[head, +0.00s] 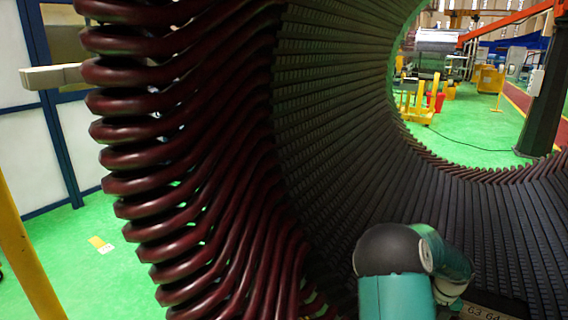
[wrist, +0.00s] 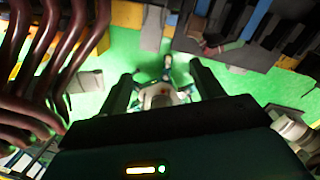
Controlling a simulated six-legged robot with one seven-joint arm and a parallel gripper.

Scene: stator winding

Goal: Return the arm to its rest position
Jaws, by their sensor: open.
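My gripper (wrist: 157,84) shows in the wrist view, its two dark fingers spread wide apart with nothing between them. Past the fingers I see green floor and a small pale object that I cannot make out clearly. In the head view part of my teal and black arm (head: 395,275) shows low, right of the middle, in front of the slotted inner wall of the stator; my gripper is not visible there. The stator (head: 330,130) fills much of the head view. Its dark red winding ends (head: 150,205) line the left rim, and dark red bars (wrist: 60,40) also show at the left of the wrist view.
A yellow post (head: 25,250) stands at the far left, near white panels with blue frames (head: 30,150). Through the bore I see yellow stands (head: 415,100) and a dark column (head: 543,100).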

